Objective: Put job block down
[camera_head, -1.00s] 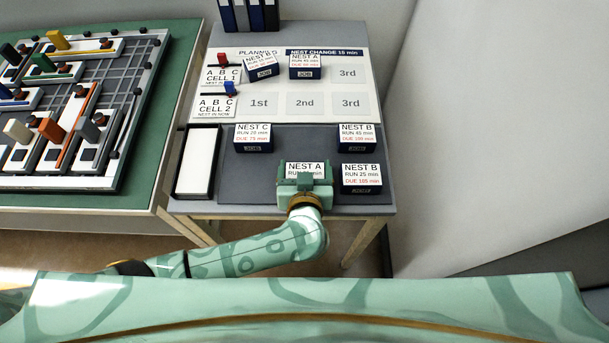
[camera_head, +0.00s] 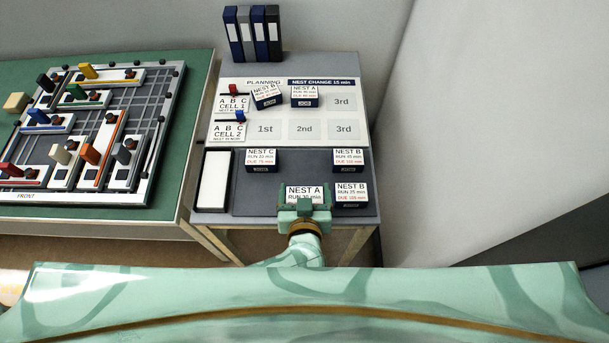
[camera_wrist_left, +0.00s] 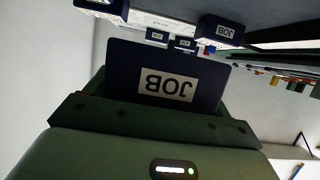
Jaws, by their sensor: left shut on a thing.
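My left gripper (camera_head: 304,207) is at the front edge of the grey planning table, shut on the NEST A job block (camera_head: 304,192). The block's white top label shows past the gripper in the head view. Its dark blue face with the word JOB (camera_wrist_left: 167,85) fills the middle of the left wrist view, between the jaws. I cannot tell whether the block touches the table. A NEST B block (camera_head: 350,195) stands close to its right. A NEST C block (camera_head: 262,160) and another NEST B block (camera_head: 348,160) stand behind. My right gripper is not in view.
The planning board (camera_head: 304,130) has free 1st, 2nd and 3rd spaces in the CELL 2 row. Two blocks (camera_head: 266,96) (camera_head: 304,96) stand in the CELL 1 row, the left one tilted. A white-bottomed tray (camera_head: 214,181) lies left. Binders (camera_head: 252,33) stand at the back.

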